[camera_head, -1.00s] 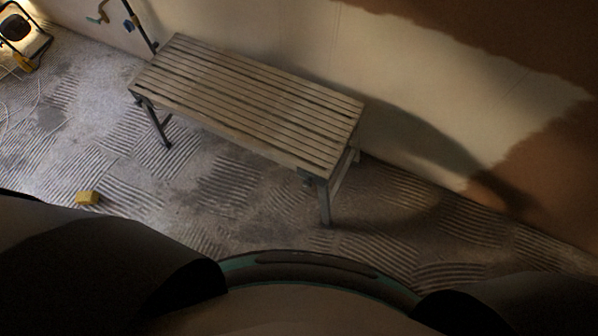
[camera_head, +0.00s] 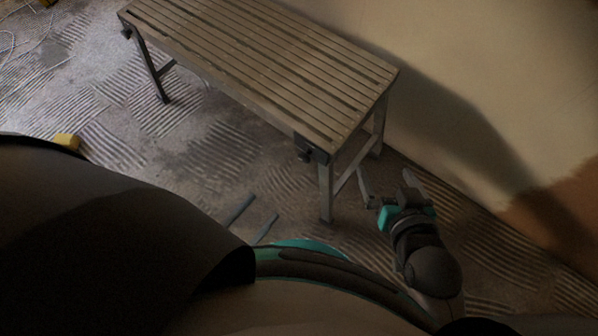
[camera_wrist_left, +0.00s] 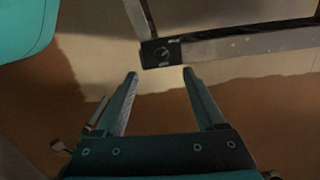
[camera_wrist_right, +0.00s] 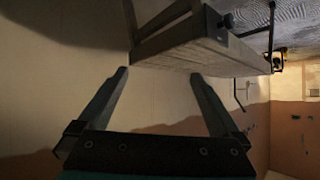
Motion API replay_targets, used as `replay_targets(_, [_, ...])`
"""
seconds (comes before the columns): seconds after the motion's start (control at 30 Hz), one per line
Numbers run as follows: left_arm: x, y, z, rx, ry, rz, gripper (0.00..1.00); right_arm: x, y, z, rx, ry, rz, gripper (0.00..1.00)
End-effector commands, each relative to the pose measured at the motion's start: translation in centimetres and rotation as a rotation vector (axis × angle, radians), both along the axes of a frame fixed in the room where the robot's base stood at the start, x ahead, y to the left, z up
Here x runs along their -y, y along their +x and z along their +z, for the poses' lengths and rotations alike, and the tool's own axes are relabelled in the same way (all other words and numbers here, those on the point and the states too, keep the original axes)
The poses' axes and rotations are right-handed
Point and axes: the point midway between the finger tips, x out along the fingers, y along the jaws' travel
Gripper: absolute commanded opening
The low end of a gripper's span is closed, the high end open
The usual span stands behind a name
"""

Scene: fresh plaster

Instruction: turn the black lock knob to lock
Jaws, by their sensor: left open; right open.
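The black lock knob (camera_head: 304,154) sits on a dark block at the near right corner of the slatted bench (camera_head: 250,62). In the left wrist view the knob (camera_wrist_left: 162,53) shows on that block, just beyond the fingertips. My left gripper (camera_head: 263,206) is open and empty, low and left of the near right bench leg; most of its arm is hidden behind my body. It also shows in the left wrist view (camera_wrist_left: 160,73). My right gripper (camera_head: 385,175) is open and empty, right of that leg. In the right wrist view it (camera_wrist_right: 159,73) points toward the bench (camera_wrist_right: 190,45).
The pale wall (camera_head: 470,90) with brown patches runs behind the bench and close to my right gripper. A yellow block (camera_head: 67,141) lies on the ridged floor at left. The floor in front of the bench is mostly clear.

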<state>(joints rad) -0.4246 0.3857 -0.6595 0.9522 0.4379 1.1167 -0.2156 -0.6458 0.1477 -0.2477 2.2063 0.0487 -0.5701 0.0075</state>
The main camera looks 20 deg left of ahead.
Motion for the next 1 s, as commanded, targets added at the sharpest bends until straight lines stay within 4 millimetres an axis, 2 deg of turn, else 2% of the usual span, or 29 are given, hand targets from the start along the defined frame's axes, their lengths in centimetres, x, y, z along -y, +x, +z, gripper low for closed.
replay_targets(0.03, [0.0, -0.1, -0.5, 0.027, -0.011, 0.0, 0.72, -0.1, 0.1, 0.2, 0.021, 0.01, 0.002, 1.0])
replay_targets(0.2, [-0.1, -0.3, 0.1, 0.081, -0.034, 0.005, 0.72, -0.3, 0.2, 1.8, 0.058, 0.027, 0.003, 1.0])
replay_targets(0.37, [0.3, 0.9, 0.3, 0.09, -0.039, 0.007, 0.72, -0.5, 0.3, 2.2, 0.077, 0.037, 0.005, 1.0])
replay_targets(0.7, [2.6, 7.2, 0.3, 0.089, -0.038, 0.006, 0.72, -1.9, 0.4, 2.7, 0.205, 0.114, 0.011, 1.0])
replay_targets(1.0, [4.1, 11.3, 0.2, 0.089, -0.039, 0.006, 0.72, -3.1, 0.0, 3.8, 0.348, 0.205, 0.007, 1.0])
